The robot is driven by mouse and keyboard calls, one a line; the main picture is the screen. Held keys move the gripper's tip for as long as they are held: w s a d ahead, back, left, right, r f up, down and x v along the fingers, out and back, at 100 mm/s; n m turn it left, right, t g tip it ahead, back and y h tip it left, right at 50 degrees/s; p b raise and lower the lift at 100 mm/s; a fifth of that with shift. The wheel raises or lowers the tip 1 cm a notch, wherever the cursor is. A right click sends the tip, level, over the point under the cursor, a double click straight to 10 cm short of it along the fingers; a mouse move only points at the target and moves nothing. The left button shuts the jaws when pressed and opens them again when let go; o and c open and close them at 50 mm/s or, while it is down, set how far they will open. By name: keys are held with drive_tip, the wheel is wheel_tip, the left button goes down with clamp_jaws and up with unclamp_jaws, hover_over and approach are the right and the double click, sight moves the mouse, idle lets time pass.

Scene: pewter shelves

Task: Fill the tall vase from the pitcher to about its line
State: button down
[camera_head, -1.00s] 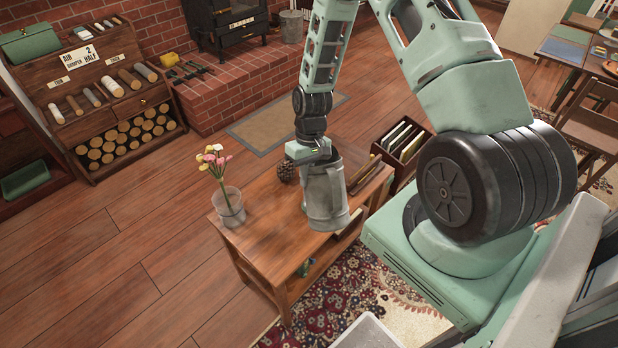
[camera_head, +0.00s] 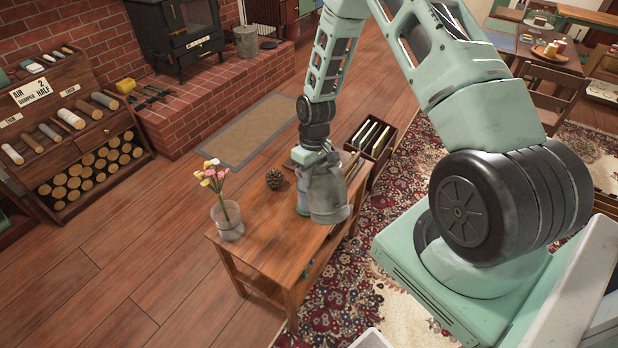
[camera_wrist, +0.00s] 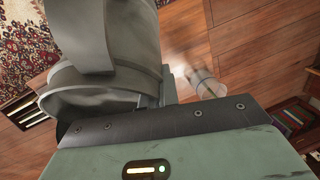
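The vase (camera_head: 228,222) is a clear tall glass with pink, yellow and white flowers, standing upright near the left end of the wooden table. It also shows in the wrist view (camera_wrist: 207,86), blurred. Its line and water level are too small to make out. The grey metal pitcher (camera_head: 328,200) is at my gripper (camera_head: 308,165), right of the vase and apart from it, over the table's right part. It fills the left of the wrist view (camera_wrist: 105,95). My gripper appears shut on the pitcher; its fingertips are mostly hidden. The pitcher's contents are hidden.
A pine cone (camera_head: 274,179) sits on the table (camera_head: 265,245) between vase and pitcher, towards the back. A box of files (camera_head: 373,138) stands behind the table's right end. The tabletop around the vase is clear.

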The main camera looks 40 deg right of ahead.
drive_tip(key=shift+s+r+t+b, duration=0.1)
drive_tip(key=shift+r+t+b, duration=0.2)
drive_tip(key=shift+t, duration=0.25)
drive_tip(key=shift+s+r+t+b, duration=0.15)
drive_tip(key=shift+t+b, duration=0.15)
drive_tip(key=shift+t, duration=0.25)
drive_tip(key=shift+w+r+t+h+b, duration=0.2)
drive_tip(key=shift+r+t+b, duration=0.25)
drive_tip(key=shift+r+t, duration=0.3)
drive_tip(key=shift+w+r+t+h+b, duration=0.2)
drive_tip(key=shift+r+t+b, duration=0.2)
drive_tip(key=shift+r+t, duration=0.3)
drive_tip(key=shift+f, duration=0.1)
